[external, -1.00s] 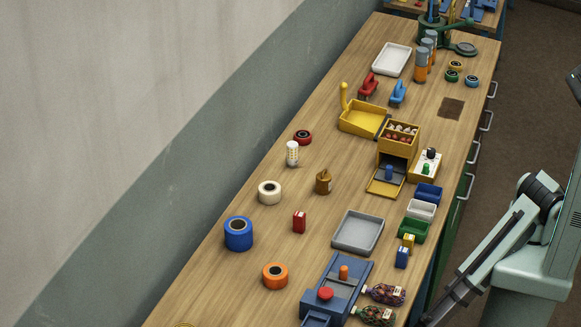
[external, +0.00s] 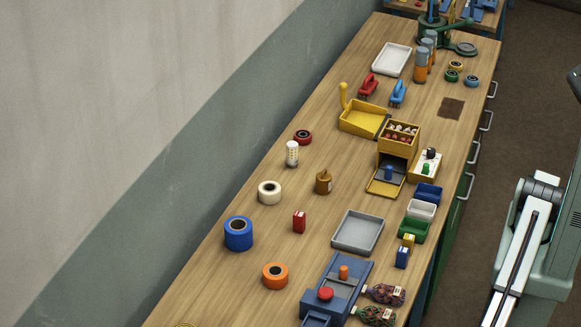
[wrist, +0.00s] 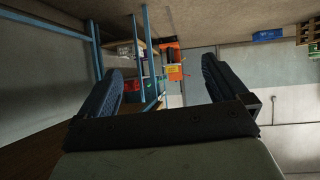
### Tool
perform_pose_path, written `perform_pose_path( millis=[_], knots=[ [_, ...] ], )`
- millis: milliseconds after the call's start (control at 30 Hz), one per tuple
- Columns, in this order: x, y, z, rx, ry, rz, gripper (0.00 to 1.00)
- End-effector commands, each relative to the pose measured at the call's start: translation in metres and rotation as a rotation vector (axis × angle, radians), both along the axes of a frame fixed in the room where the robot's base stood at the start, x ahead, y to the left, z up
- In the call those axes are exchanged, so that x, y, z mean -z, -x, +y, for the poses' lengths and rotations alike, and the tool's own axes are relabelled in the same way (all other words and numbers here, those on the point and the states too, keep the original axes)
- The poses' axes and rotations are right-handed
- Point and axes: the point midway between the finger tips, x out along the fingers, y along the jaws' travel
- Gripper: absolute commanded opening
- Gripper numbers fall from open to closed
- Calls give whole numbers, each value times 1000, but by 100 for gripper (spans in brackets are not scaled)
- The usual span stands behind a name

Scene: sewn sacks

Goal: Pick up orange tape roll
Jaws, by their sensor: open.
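The orange tape roll (external: 275,276) lies flat on the wooden workbench, left of the blue device with the red knob, in the external view. It does not show in the wrist view. My gripper (wrist: 160,85) shows in the wrist view with its two dark fingers wide apart and nothing between them. It points away from the bench top, toward shelving and a wall. In the external view my gripper is out of frame; only part of my arm shows at the right edge.
A blue tape roll (external: 238,234) and a cream tape roll (external: 269,193) stand behind the orange one. A blue device (external: 337,290) and dark mesh sacks (external: 384,294) are to its right. A grey tray (external: 357,232) lies behind the device. Bench around the orange roll is clear.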

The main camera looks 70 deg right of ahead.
Motion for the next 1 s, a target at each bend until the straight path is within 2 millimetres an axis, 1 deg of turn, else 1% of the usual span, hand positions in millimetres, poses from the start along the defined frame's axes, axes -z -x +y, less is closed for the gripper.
perform_pose_path(
  millis=[33, 67, 100, 167, 200, 267, 300, 367, 400, 433, 500, 567, 600, 667, 700, 767, 800, 867, 900, 967, 1000],
  knots=[
    [-23, 11, 24, -6, -40, 12, 100],
    [-36, 17, 34, -8, -61, 20, 100],
    [-54, 24, 47, -10, -88, 32, 100],
    [-81, 32, 66, -9, -128, 51, 100],
    [-99, 36, 77, -8, -152, 64, 100],
    [-126, 41, 93, -4, -185, 83, 100],
    [-144, 43, 103, 0, -205, 98, 100],
    [-171, 44, 116, 7, -233, 117, 100],
    [-190, 43, 124, 14, -249, 131, 100],
    [-203, 41, 129, 19, -260, 139, 100],
    [-234, 33, 140, 36, -282, 162, 100],
    [-261, 22, 148, 54, -295, 178, 100],
    [-278, 14, 152, 67, -302, 189, 100],
    [-303, -3, 155, 92, -306, 203, 100],
    [-319, -18, 156, 111, -307, 212, 100],
    [-342, -43, 155, 145, -298, 222, 100],
    [-357, -64, 152, 171, -290, 228, 100],
    [-377, -100, 143, 217, -267, 235, 100],
    [-387, -125, 134, 249, -247, 238, 100],
    [-397, -160, 119, 296, -213, 242, 100],
    [-404, -183, 108, 327, -190, 244, 100]
  ],
)
